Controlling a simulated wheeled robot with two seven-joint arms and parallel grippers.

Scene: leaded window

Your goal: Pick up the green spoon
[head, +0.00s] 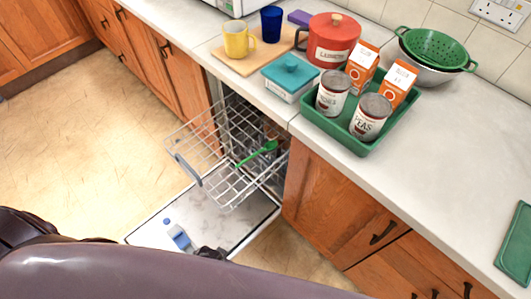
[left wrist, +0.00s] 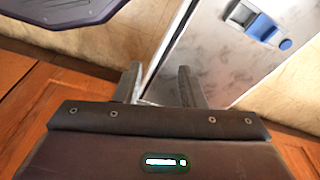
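The green spoon (head: 258,153) lies in the wire rack (head: 215,185) of the open dishwasher, its bowl end toward the counter side and its handle pointing left. My left gripper (left wrist: 160,88) shows in the left wrist view with two grey fingers apart and nothing between them. It is over the edge of the lowered dishwasher door (left wrist: 205,65), away from the spoon, which is not in that view. In the head view, my arm crosses the bottom and hides most of the gripper. My right gripper is not in view.
The dishwasher door (head: 150,230) is down below the pulled-out rack. On the counter above are a green tray (head: 345,140) with cans and cartons, a teal box (head: 290,75), a red canister (head: 330,42) and a green colander (head: 435,48). The floor at left is clear.

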